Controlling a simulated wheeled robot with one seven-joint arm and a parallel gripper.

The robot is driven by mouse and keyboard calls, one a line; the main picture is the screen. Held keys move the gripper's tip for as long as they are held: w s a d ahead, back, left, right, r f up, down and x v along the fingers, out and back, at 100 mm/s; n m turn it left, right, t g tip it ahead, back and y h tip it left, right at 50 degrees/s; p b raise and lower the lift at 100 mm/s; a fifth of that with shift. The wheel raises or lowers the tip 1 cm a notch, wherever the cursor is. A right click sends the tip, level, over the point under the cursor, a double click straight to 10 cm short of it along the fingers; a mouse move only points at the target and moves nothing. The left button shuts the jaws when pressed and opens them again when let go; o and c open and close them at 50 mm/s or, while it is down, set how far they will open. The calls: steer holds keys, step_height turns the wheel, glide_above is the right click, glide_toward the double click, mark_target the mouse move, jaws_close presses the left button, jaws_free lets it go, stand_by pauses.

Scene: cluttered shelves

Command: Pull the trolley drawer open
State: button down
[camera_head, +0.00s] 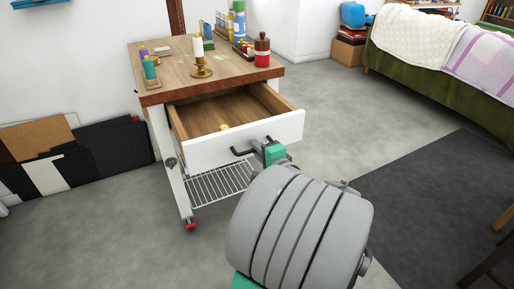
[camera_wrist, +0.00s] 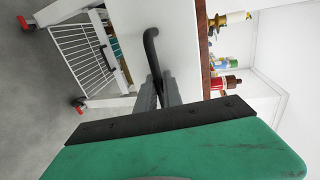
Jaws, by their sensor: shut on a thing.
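The trolley (camera_head: 158,97) has a wooden top and white legs, and stands left of centre in the head view. Its drawer (camera_head: 205,153) has a white front and is pulled well out, with its wooden inside showing and a small yellowish thing in it. My gripper (camera_head: 268,146) is at the drawer front, shut on the dark bar handle (camera_head: 241,152). In the wrist view the handle (camera_wrist: 150,48) curves out from the white drawer front (camera_wrist: 128,25), and the fingers of my gripper (camera_wrist: 157,90) close around its lower part. My arm hides part of the floor.
A brass candlestick (camera_head: 201,70), a red bottle (camera_head: 262,50) and other items stand on the trolley top. A wire rack (camera_head: 220,184) is below the drawer. Dark panels (camera_head: 105,148) lean on the left wall.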

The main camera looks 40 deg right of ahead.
steer(key=shift+f, duration=0.1)
steer(key=c, duration=1.8)
jaws_free()
steer(key=p+v, duration=0.2)
steer(key=v, duration=0.6)
